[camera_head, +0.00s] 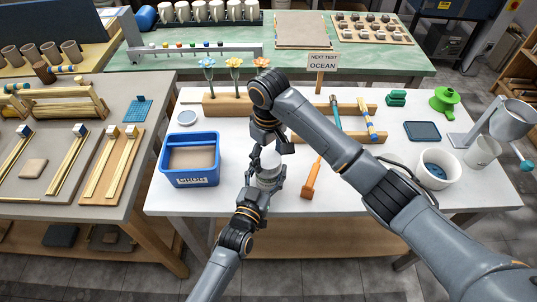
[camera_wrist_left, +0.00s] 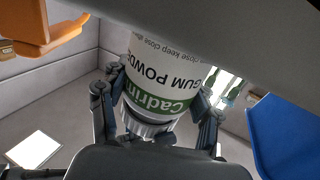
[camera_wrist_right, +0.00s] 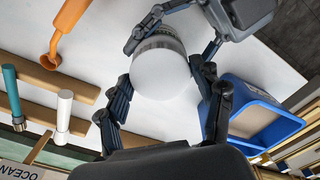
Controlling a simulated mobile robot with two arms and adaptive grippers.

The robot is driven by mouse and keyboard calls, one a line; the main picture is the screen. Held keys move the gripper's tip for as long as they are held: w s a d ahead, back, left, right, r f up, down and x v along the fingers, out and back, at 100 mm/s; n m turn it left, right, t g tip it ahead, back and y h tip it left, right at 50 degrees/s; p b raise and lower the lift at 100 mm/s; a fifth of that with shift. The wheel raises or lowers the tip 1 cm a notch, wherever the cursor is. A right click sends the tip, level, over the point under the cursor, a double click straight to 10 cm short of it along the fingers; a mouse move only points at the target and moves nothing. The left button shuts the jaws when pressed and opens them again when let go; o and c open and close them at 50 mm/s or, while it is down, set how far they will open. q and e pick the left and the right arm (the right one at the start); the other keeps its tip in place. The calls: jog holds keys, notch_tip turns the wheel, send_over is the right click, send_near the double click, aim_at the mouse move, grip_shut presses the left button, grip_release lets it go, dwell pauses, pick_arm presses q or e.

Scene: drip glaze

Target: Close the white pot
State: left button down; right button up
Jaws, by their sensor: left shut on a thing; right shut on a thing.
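The white pot (camera_head: 268,182) is upright above the front middle of the white table. In the left wrist view the pot (camera_wrist_left: 165,75) appears upside down, with a green band and "GUM POWDER" lettering. A white ribbed lid (camera_wrist_left: 148,127) is at its mouth; I cannot tell whether it is fully seated. My left gripper (camera_head: 266,178) is shut around the pot's body. My right gripper (camera_head: 268,152) comes from above and is shut on the lid. In the right wrist view the lid's smooth round top (camera_wrist_right: 160,74) lies between its fingers.
A blue box (camera_head: 190,180) stands just left of the pot. An orange tool (camera_head: 312,178) lies to the right. Behind are a wooden block with flowers (camera_head: 233,103) and a wooden tool rack (camera_head: 350,109). A pale round disc (camera_head: 187,117) lies at the back left.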

jog(key=shift+m, duration=0.6)
jog(key=o, duration=1.3)
jog(key=shift+c, duration=0.2)
jog(key=shift+r, duration=0.1)
jog(key=shift+r, duration=2.2)
jog(key=shift+c, duration=0.3)
